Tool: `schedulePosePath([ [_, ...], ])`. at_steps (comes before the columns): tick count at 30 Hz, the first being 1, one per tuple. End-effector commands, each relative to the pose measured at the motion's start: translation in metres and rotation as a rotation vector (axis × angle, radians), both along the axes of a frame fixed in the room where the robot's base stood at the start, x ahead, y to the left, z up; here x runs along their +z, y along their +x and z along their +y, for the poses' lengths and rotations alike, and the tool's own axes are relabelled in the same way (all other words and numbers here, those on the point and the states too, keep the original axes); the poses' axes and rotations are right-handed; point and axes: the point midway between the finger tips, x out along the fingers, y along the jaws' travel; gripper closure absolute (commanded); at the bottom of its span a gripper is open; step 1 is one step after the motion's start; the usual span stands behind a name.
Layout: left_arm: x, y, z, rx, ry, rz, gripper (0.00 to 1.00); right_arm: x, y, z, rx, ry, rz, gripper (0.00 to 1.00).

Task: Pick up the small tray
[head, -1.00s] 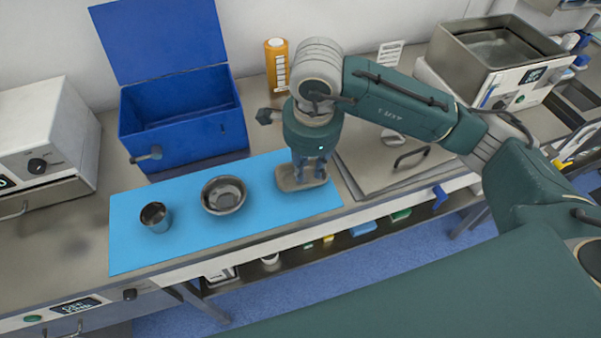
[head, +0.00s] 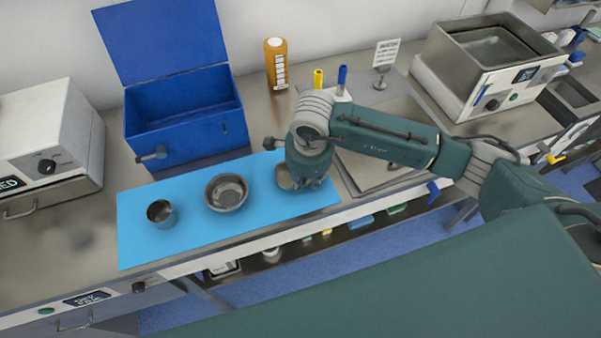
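The small tray (head: 284,178) is a shallow beige-grey dish at the right end of the blue mat (head: 180,242). My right gripper (head: 312,184) points down over the tray's right side and hides much of it. Its fingers are small and partly covered by the wrist, so I cannot tell whether they are open or shut, or whether they touch the tray. My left gripper is out of view.
A metal bowl (head: 226,193) and a metal cup (head: 161,213) stand on the mat to the left. An open blue box (head: 190,140) stands behind them. An orange bottle (head: 276,63) is at the back. A steel bath (head: 490,65) stands at the right.

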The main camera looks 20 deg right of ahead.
Motion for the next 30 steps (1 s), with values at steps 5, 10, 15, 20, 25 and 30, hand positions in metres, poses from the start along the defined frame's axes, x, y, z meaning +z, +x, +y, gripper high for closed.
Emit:
schedulePosePath([
  [5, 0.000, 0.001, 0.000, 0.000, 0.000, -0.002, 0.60, 0.000, 0.000, 0.000, 0.000, 0.000, 0.000, 1.00],
  [10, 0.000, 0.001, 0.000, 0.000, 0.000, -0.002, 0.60, 0.001, 0.000, 0.000, -0.001, 0.000, -0.001, 1.00],
  [15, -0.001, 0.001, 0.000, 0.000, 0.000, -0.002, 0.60, 0.002, 0.001, 0.000, -0.001, 0.001, -0.002, 1.00],
  [20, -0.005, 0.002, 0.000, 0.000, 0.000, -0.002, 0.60, 0.013, 0.002, 0.000, -0.002, 0.001, -0.004, 1.00],
  [25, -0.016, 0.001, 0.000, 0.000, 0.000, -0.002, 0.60, 0.041, 0.003, 0.001, 0.000, 0.003, -0.008, 1.00],
  [30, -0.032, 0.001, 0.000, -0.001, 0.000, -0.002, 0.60, 0.088, 0.003, 0.000, 0.001, 0.001, -0.012, 1.00],
])
